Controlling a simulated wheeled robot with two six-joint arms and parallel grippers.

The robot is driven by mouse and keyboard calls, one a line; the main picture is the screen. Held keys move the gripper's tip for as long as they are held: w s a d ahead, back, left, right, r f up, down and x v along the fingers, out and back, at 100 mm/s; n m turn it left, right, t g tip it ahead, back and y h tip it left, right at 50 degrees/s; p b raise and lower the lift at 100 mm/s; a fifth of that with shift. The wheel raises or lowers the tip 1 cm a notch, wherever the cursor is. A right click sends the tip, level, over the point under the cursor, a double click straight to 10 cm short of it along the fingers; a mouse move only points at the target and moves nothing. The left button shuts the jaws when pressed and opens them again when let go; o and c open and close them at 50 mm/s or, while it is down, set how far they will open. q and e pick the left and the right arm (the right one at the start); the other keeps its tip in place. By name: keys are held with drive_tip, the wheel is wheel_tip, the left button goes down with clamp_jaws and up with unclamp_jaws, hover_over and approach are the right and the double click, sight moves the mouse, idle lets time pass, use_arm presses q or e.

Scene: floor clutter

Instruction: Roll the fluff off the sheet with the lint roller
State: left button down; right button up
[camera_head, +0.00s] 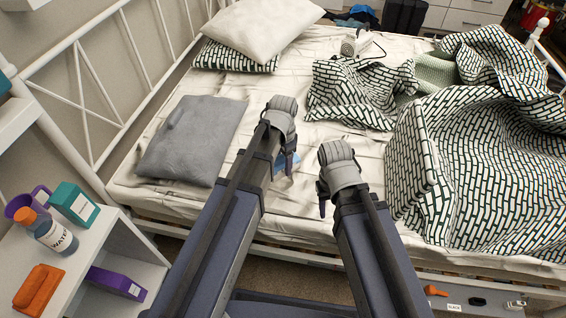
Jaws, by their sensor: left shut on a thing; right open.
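The cream sheet (165,200) covers the bed and is wrinkled. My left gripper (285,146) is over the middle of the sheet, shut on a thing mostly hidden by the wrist. A pale blue and white part (288,162) shows just below it, close to the sheet; it may be the lint roller, but I cannot tell for sure. My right gripper (324,192) is open and empty over the sheet's near part, right of the left one. I cannot make out any fluff; my arms hide part of the sheet.
A patterned blanket (470,150) is bunched at right. Pillows (260,28) and a small white object (355,43) lie at the back. A shelf with a water bottle (52,232) and boxes stands at lower left. White rails (85,82) edge the bed.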

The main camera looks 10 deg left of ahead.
sight(283, 157)
use_arm(q)
wheel_tip(283, 157, up, 3)
drive_tip(key=p, duration=0.3)
idle(0.4)
drive_tip(key=shift+w, duration=0.1)
